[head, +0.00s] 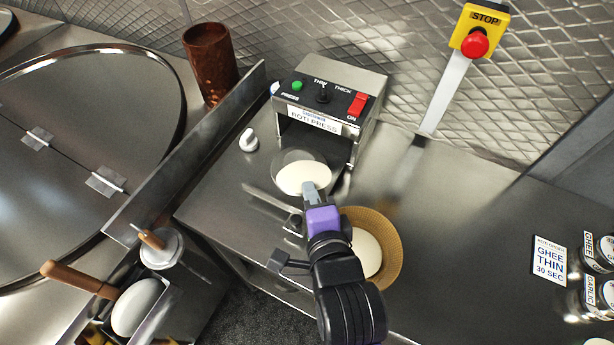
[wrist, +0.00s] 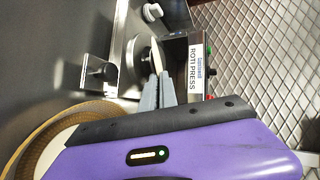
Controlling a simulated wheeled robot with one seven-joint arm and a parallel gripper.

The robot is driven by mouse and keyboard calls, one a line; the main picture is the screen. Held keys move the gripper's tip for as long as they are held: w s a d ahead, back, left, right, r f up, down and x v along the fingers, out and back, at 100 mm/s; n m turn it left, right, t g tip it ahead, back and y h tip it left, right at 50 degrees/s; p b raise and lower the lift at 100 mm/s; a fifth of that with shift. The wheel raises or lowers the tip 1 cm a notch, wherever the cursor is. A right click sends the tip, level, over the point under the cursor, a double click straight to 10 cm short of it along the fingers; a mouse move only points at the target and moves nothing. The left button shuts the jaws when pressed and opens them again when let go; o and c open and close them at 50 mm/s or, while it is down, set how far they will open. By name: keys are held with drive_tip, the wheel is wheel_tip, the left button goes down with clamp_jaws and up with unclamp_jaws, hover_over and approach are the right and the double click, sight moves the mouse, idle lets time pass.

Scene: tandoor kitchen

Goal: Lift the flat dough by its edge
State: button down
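A flat, round, pale dough (head: 303,177) lies on the round plate of the roti press (head: 318,121). In the wrist view the dough shows as a thin pale sliver (wrist: 155,56) just beyond my fingertips. My gripper (head: 309,188) reaches from the front, its grey fingers at the dough's near edge. In the wrist view the fingers (wrist: 160,78) are close together. I cannot tell whether they are closed on the edge, or whether they touch it. The fingers hide part of the near edge.
A woven basket (head: 391,263) holding a pale round dough stands right beside my gripper. The steel counter (head: 440,215) is clear to the right, up to the ghee sign (head: 549,262) and jars. A low metal wall (head: 185,150) stands at left, a red-brown cup (head: 210,65) behind it.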

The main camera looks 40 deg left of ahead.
drive_tip(key=p+v, duration=0.3)
drive_tip(key=v, duration=0.6)
drive_tip(key=shift+s+d, duration=0.15)
drive_tip(key=shift+d, duration=0.05)
drive_tip(key=shift+f, duration=0.1)
